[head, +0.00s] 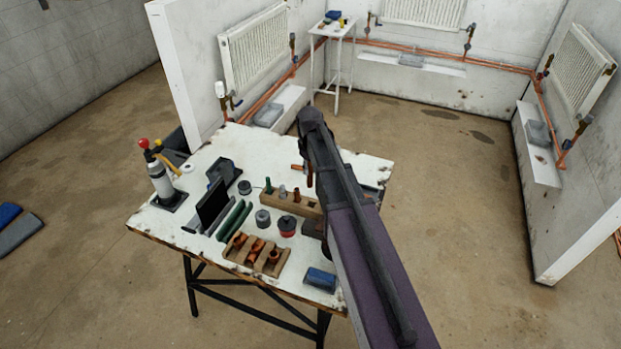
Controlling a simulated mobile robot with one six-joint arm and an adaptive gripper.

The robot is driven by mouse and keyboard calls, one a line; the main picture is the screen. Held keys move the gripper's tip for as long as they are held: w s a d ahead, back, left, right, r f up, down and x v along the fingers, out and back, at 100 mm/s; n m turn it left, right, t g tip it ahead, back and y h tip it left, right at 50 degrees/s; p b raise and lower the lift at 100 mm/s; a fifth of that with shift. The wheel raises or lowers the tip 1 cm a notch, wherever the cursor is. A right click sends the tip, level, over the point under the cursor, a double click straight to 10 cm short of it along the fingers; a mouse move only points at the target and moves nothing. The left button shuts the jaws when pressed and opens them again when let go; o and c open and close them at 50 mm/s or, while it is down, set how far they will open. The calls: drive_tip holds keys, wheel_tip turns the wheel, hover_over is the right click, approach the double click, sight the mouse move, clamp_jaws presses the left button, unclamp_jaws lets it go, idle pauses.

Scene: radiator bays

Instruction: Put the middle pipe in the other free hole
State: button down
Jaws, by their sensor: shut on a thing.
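A wooden block (272,200) stands on the white table. Several short upright pieces stand in it, one with a green top (268,185) and two copper-coloured, a left one (282,190) and a right one (296,194). A dark hole (312,205) shows near the block's right end. My arm crosses the table from the lower right, and my gripper (306,161) is mostly hidden by it and small. It appears shut on a slim red-brown pipe (309,177) behind the block's right end. I cannot tell its height above the table.
A rack with copper fittings (257,256), a red-topped tin (287,226), a grey roll (262,218), green tubes (234,219) and a blue box (320,279) crowd the table. A gas torch (160,180) stands at its left. Radiator bays stand behind; the floor to the right is clear.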

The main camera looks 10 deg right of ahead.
sight(311, 186)
drive_tip(key=shift+s+f+n, duration=0.25)
drive_tip(key=shift+s+n, duration=0.1)
drive_tip(key=shift+s, duration=0.2)
drive_tip(key=shift+s+f+n, duration=0.2)
drive_tip(key=shift+s+n, duration=0.15)
drive_tip(key=shift+s, duration=0.15)
drive_tip(key=shift+d, duration=0.1)
drive_tip(key=shift+f+b, duration=0.15)
drive_tip(key=shift+b, duration=0.2)
drive_tip(key=shift+f+b, duration=2.2)
drive_tip(key=shift+b, duration=0.05)
drive_tip(key=shift+f+b, duration=0.35)
drive_tip(key=shift+f, duration=0.15)
drive_tip(key=shift+f+b, duration=0.45)
drive_tip(key=shift+b, duration=0.15)
drive_tip(key=shift+f, duration=0.1)
